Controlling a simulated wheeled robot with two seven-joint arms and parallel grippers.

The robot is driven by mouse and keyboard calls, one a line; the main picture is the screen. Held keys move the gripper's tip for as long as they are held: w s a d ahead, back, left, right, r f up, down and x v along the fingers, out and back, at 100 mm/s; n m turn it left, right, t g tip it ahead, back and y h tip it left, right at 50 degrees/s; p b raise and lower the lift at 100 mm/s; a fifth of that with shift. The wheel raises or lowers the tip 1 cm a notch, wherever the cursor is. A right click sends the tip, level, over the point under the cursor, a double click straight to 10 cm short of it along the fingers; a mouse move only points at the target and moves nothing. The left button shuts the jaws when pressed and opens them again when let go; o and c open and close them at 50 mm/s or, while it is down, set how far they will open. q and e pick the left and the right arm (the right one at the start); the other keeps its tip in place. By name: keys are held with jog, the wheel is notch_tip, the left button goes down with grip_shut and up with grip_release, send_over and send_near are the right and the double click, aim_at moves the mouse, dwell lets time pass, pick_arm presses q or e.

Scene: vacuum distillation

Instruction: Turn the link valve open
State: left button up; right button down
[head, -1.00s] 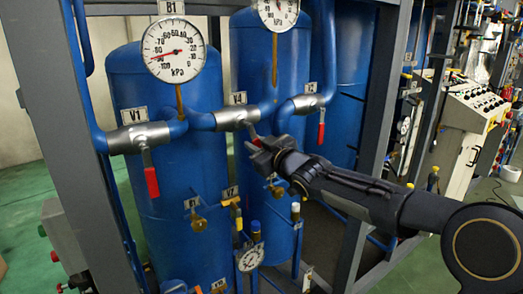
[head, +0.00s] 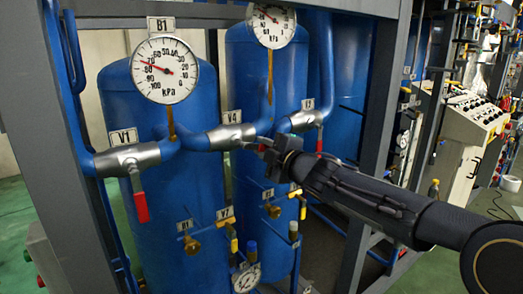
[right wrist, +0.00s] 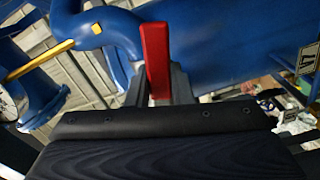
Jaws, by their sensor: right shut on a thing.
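The valve V4 (head: 228,137) is a silver body in the blue pipe between the two front tanks. I take it to be the link valve. My right gripper (head: 265,146) is just right of it, near pipe level. In the right wrist view my gripper (right wrist: 158,95) is shut on the red handle (right wrist: 155,55), which stands up between its fingers. In the head view the gripper mostly hides this handle, which reaches right from V4, roughly along the pipe. My left gripper is not in view.
Valve V1 (head: 127,159) at left has its red handle hanging down. Round gauges, B1 (head: 165,85) and another (head: 270,25), stand above the pipe. Small brass valves (head: 192,246) sit lower. Grey frame posts (head: 42,130) flank the tanks.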

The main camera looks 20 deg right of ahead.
jog(key=shift+d+r+n, duration=0.1)
jog(key=shift+r+n, duration=0.5)
jog(key=shift+n, duration=0.6)
jog(key=c, duration=1.3)
grip_release()
jog(key=v, duration=0.7)
jog(key=shift+s+d+r, duration=0.1)
jog(key=shift+s+d, duration=0.05)
jog(key=shift+s, duration=0.2)
